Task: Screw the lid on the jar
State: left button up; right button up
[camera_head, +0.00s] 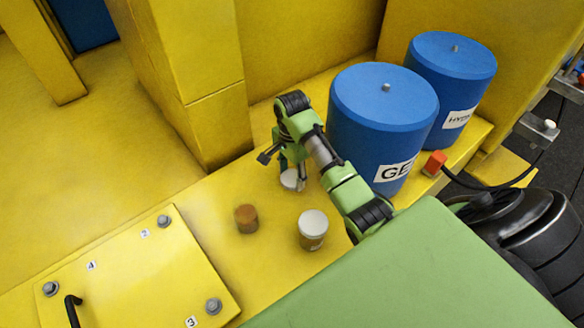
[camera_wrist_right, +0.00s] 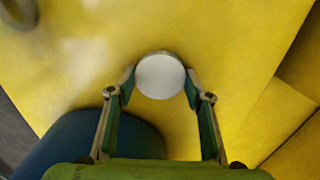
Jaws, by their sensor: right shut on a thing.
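A white round piece, which looks like the lid (camera_head: 291,181), is on or just above the yellow ledge in front of the large blue cylinders. My right gripper (camera_wrist_right: 160,80) is shut on it, with one finger on each side of its rim. In the wrist view the white disc (camera_wrist_right: 160,75) shows from above; what is under it is hidden. A small jar-like container (camera_head: 313,230) with a white top and a brownish body stands upright on the ledge, nearer and to the right of the gripper. My left gripper is in neither view.
A short brown cylinder (camera_head: 246,218) stands on the ledge to the left of the container. Two big blue cylinders (camera_head: 383,115) (camera_head: 452,70) stand close beside my right arm. A yellow bolted plate (camera_head: 140,275) with a black handle lies at the lower left. A yellow post (camera_head: 205,100) rises behind.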

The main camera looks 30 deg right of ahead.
aim_at(295, 181)
jog(key=shift+r+b, duration=0.65)
jog(key=shift+r, duration=0.1)
jog(key=shift+w+r+b, duration=0.1)
jog(key=shift+r+b, duration=0.3)
jog(key=shift+r, duration=0.1)
jog(key=s+r+p, duration=0.1)
jog(key=r+p, duration=0.1)
jog(key=r, duration=0.1)
jog(key=shift+s+d+p, duration=0.1)
jog(key=shift+s+p, duration=0.25)
jog(key=shift+s+d+r+b, duration=0.1)
jog(key=shift+s+r+b, duration=0.05)
jog(key=shift+b, duration=0.15)
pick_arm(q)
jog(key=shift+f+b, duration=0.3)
pick_arm(e)
jog(key=s+r, duration=0.7)
jog(key=s, duration=0.5)
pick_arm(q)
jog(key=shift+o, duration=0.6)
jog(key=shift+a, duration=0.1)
pick_arm(e)
jog(key=shift+s+r, duration=0.1)
